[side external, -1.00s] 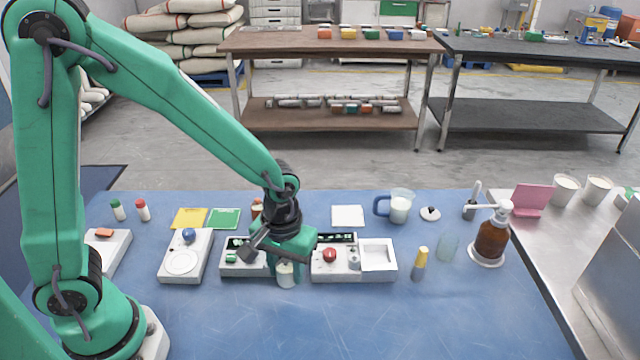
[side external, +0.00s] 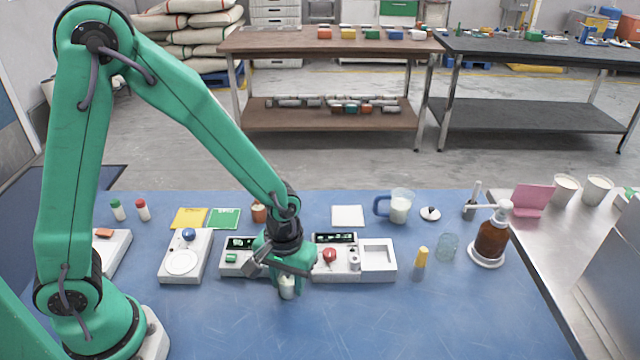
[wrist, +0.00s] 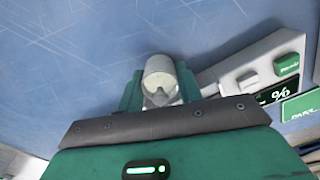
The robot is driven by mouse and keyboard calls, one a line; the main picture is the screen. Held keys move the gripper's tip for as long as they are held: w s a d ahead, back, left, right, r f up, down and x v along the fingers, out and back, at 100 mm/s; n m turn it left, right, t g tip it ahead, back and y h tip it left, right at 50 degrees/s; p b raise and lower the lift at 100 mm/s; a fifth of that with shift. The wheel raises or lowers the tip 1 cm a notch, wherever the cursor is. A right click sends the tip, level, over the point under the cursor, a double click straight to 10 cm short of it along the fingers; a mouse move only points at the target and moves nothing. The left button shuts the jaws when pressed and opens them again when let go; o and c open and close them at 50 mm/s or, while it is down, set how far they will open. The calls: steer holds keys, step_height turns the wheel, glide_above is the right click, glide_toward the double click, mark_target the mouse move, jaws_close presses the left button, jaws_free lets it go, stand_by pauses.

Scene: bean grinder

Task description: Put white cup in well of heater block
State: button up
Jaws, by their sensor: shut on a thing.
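The white cup (side external: 287,288) is small and pale, and shows under my gripper (side external: 286,277) at the front edge of the row of devices. In the wrist view the white cup (wrist: 160,76) sits between the green fingers of my gripper (wrist: 160,88), which is shut on it. I cannot tell whether its base touches the table. No block is plainly marked as the heater block. A white unit (side external: 340,275) right of my gripper has a red knob, a small grey cylinder and a square recess. My gripper partly hides the white unit with a green button (side external: 231,258) to its left.
A white device with a round plate (side external: 182,262) stands further left. A blue-handled jug (side external: 400,207) is behind. The blue table (side external: 340,325) in front is clear.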

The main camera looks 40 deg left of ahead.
mark_target(284, 276)
steer(key=shift+f, duration=0.1)
steer(key=o, duration=1)
steer(key=shift+r, duration=6.15)
steer(key=s+a+r+m+t, duration=0.4)
steer(key=s+a+r+t, duration=0.1)
steer(key=s+a+r, duration=0.4)
steer(key=shift+a+r+m+t, duration=0.3)
steer(key=shift+a+r, duration=0.35)
steer(key=shift+r, duration=0.6)
